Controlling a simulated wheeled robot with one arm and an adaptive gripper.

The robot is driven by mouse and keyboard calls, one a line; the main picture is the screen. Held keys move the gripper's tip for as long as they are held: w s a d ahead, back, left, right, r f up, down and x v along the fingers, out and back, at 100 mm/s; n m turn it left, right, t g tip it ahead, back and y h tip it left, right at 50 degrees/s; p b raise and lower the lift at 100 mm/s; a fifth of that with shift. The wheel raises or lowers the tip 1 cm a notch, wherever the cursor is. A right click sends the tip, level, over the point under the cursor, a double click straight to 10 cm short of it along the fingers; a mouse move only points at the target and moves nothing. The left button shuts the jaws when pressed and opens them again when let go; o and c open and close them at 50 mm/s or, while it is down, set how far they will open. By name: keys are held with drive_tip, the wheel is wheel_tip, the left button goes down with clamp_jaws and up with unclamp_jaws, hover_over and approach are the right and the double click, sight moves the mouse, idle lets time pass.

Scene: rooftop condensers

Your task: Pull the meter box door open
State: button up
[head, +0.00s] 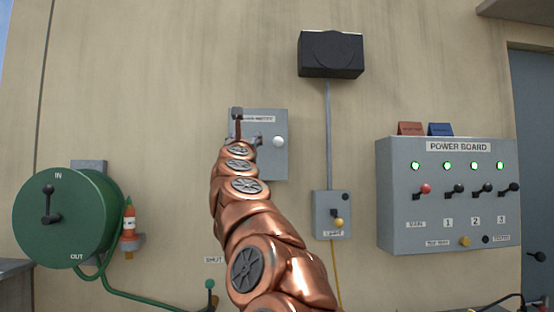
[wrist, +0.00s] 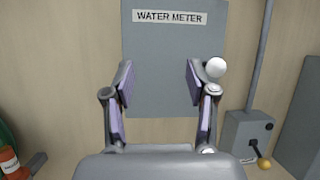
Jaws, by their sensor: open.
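The grey meter box door (head: 267,165) is on the wall, labelled "WATER METER", and looks shut. It fills the upper middle of the wrist view (wrist: 175,70). Its round white knob (head: 278,142) is on the right side of the door. In the wrist view the knob (wrist: 215,67) shows at the tip of my right finger, outside the gap between the fingers. My gripper (wrist: 159,80) is open and empty in front of the door. In the head view my arm partly hides the gripper and the box's lower left.
A grey switch box (head: 331,214) with a yellow-tipped lever is at lower right, under a conduit (head: 328,130). A power board (head: 448,195) is farther right. A green hose reel (head: 62,218) and an orange-and-white bottle-like object (head: 129,228) are left. Bare wall surrounds the meter box.

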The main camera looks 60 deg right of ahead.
sight(278, 141)
drive_tip(key=s+d+m+g, duration=0.1)
drive_tip(key=d+m, duration=0.1)
drive_tip(key=s+d+f+m+g+h, duration=0.1)
drive_tip(key=s+d+m+g, duration=0.1)
drive_tip(key=s+d+f+m+g+h, duration=0.1)
drive_tip(key=s+d, duration=0.1)
drive_tip(key=shift+s+d+f+m+g, duration=0.1)
drive_tip(key=shift+m+g, duration=0.3)
drive_tip(key=p+x, duration=0.3)
drive_tip(key=x, duration=0.2)
drive_tip(key=shift+p, duration=0.3)
drive_tip(key=shift+p+x, duration=0.9)
drive_tip(key=shift+x, duration=0.25)
drive_tip(key=shift+c, duration=0.3)
clamp_jaws()
